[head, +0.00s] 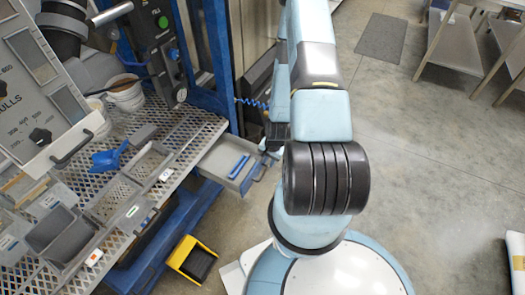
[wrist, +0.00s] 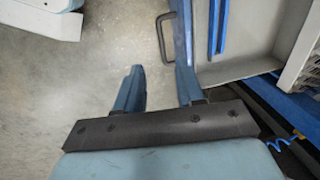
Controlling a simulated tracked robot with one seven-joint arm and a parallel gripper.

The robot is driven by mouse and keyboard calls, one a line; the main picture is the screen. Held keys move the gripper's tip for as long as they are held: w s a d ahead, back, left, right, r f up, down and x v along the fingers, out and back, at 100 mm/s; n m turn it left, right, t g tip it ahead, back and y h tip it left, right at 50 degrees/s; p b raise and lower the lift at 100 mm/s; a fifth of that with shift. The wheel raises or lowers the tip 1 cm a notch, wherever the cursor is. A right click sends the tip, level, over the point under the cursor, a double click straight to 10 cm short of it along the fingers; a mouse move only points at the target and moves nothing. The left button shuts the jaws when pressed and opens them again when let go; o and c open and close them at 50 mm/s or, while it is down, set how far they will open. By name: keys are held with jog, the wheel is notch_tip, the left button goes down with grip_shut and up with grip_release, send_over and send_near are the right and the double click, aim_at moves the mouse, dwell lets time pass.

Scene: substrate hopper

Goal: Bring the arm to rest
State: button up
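My gripper (wrist: 159,72) shows in the wrist view with its two blue fingers apart and bare floor between them. Nothing is held. A grey drawer (wrist: 260,66) with blue strips inside lies just right of the fingers. Its dark handle (wrist: 162,40) stands beyond the fingertips, and I cannot tell whether they touch. In the head view my arm hangs down the middle of the picture, and its links hide most of the gripper beside the open drawer (head: 212,160).
A perforated metal bench (head: 190,135) on a blue frame holds grey trays, white tubs (head: 125,92) and a blue scoop (head: 108,158). Open floor (head: 430,160) lies to the right, with grey tables (head: 450,45) beyond.

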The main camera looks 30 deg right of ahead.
jog(key=w+d+r+n+h, duration=0.1)
jog(key=w+r+n, duration=0.4)
jog(key=r, duration=1.2)
jog(key=w+a+r+t, duration=0.1)
jog(key=w+r, duration=0.1)
jog(key=r, duration=0.8)
jog(key=w+a+r+t, duration=0.1)
jog(key=a+r, duration=0.1)
jog(key=r, duration=0.8)
jog(key=s+a+r+n+t, duration=0.15)
jog(key=s+r, duration=0.25)
jog(key=r, duration=0.4)
jog(key=s+a+r+n+g, duration=0.1)
jog(key=s+a+r+n, duration=0.2)
jog(key=r, duration=0.5)
jog(key=s+a+r, duration=0.1)
jog(key=s+r, duration=0.4)
jog(key=s, duration=0.2)
jog(key=s+a+r+n+t, duration=0.1)
jog(key=s+a+r, duration=0.1)
jog(key=s+r, duration=0.3)
jog(key=s, duration=0.2)
jog(key=shift+s+a, duration=0.25)
jog(key=shift+s, duration=0.05)
